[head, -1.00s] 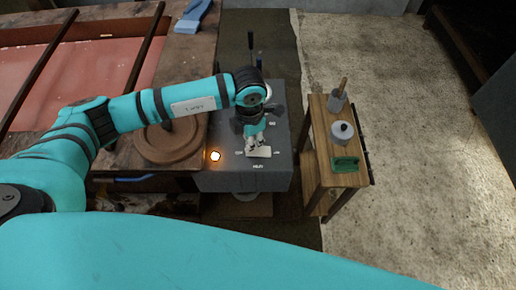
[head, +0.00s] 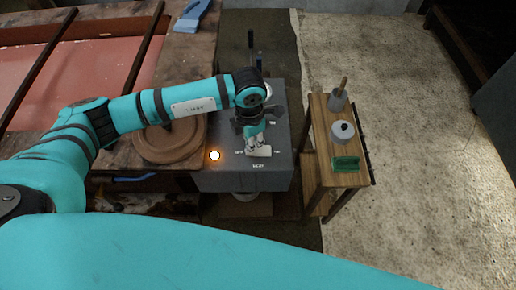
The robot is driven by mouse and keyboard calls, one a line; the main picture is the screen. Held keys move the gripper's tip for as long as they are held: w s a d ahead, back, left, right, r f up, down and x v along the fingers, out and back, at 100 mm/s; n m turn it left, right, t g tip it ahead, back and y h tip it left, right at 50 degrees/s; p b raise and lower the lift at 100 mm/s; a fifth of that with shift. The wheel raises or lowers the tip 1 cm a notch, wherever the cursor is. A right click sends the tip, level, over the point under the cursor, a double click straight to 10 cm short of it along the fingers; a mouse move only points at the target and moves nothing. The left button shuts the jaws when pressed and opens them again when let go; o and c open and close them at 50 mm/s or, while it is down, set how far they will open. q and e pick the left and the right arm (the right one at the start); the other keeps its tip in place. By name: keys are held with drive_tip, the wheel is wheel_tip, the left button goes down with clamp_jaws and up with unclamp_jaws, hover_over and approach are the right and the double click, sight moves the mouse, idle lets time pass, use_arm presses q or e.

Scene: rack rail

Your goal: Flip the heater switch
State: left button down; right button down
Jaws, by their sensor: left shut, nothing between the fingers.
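The heater is a dark grey box (head: 225,182) with white lettering on its top and a glowing orange lamp (head: 214,155) at its left front. A pale switch plate (head: 259,151) lies on the top near the front edge. My left gripper (head: 258,147) is shut and empty, pointing down at the switch plate. Its fingertips are at the plate and hide part of it; I cannot tell whether they touch it. My right gripper is out of view.
A small wooden stand (head: 317,130) right of the heater holds a grey pot (head: 343,132), a grey cup with a wooden handle (head: 338,99) and a green block (head: 346,164). A round brown disc (head: 165,148) lies on the wooden bench at left. Concrete floor at right is clear.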

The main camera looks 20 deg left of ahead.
use_arm(q)
drive_tip(key=shift+f+b, duration=0.85)
drive_tip(key=shift+f, duration=0.15)
drive_tip(key=shift+r, duration=0.2)
drive_tip(key=shift+w+r+p, duration=0.1)
drive_tip(key=shift+r+p, duration=0.4)
drive_tip(key=shift+r, duration=0.05)
drive_tip(key=shift+r+p, duration=1.5)
drive_tip(key=shift+r, duration=1.35)
